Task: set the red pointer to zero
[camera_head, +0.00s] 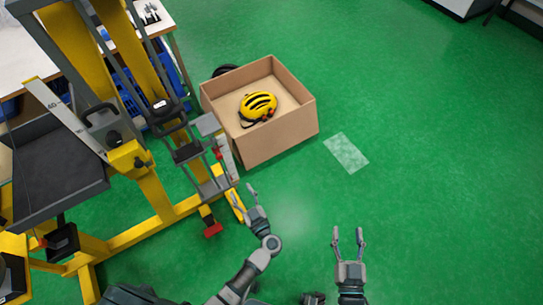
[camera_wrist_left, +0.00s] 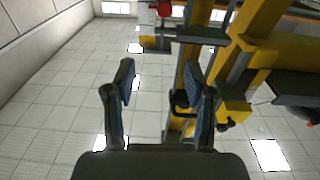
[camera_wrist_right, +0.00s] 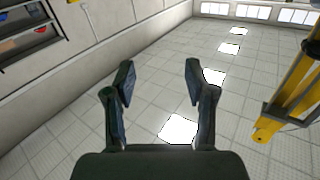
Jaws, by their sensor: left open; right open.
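The yellow and grey drop tower (camera_head: 152,185) stands at the left of the head view. A small red part (camera_head: 217,153), perhaps the pointer, sits beside a narrow white scale (camera_head: 229,160) on its near right side. The scale's marks are too small to read. My left gripper (camera_head: 245,198) is open and empty, just below and right of that scale, apparently apart from it. In the left wrist view a red knob-like part (camera_wrist_left: 164,9) shows at the top, beyond the open fingers. My right gripper (camera_head: 348,234) is open and empty over the green floor, well right of the tower.
A cardboard box (camera_head: 280,142) with a yellow helmet (camera_head: 258,106) stands behind the scale. A red-ended foot (camera_head: 212,230) is low on the tower. A larger marked ruler (camera_head: 65,117) leans on the tower's left. The floor at right is clear, with a pale patch (camera_head: 346,153).

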